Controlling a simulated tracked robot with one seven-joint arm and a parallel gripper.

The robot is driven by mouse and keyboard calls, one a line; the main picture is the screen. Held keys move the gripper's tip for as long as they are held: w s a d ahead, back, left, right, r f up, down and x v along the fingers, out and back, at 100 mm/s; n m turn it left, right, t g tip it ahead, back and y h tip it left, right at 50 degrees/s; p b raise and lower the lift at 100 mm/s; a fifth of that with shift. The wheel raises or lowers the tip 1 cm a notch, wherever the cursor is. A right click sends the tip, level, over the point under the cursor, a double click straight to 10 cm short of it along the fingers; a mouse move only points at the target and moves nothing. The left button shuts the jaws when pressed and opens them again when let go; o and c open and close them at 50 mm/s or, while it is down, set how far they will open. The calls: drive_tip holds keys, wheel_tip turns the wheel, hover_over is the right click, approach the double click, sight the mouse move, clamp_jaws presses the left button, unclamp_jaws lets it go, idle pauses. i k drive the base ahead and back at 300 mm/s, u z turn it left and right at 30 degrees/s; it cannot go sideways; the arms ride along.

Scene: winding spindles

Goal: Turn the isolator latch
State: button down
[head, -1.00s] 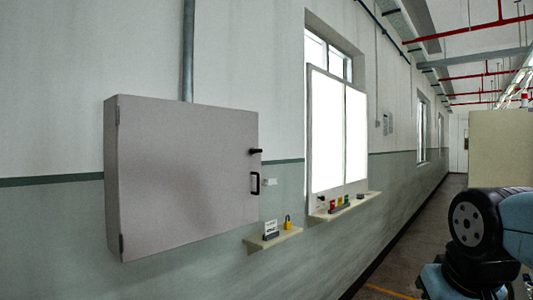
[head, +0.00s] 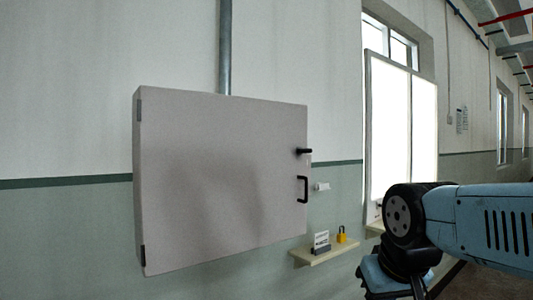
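A grey wall cabinet (head: 220,180) hangs on the wall at the left of the head view, its door shut. A small black latch (head: 304,151) sticks out near the top of the door's right edge and lies about level. A black pull handle (head: 302,189) stands upright just below it. My blue and black arm shows at the lower right, well to the right of the cabinet and apart from it. My gripper's fingers cannot be made out.
A small shelf (head: 305,257) below the cabinet's right side carries a white card (head: 321,241) and a yellow padlock (head: 341,235). A bright white board (head: 390,130) hangs right of the cabinet. A vertical pipe (head: 225,50) rises above the cabinet. The wall between the latch and the board is mostly clear.

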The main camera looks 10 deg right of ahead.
sight(299, 150)
drive_tip(key=u, duration=0.8)
drive_tip(key=i, duration=0.1)
drive_tip(key=z, duration=1.8)
drive_tip(key=k, duration=1.35)
drive_tip(key=u, duration=0.3)
drive_tip(key=i, duration=0.95)
drive_tip(key=z, duration=0.05)
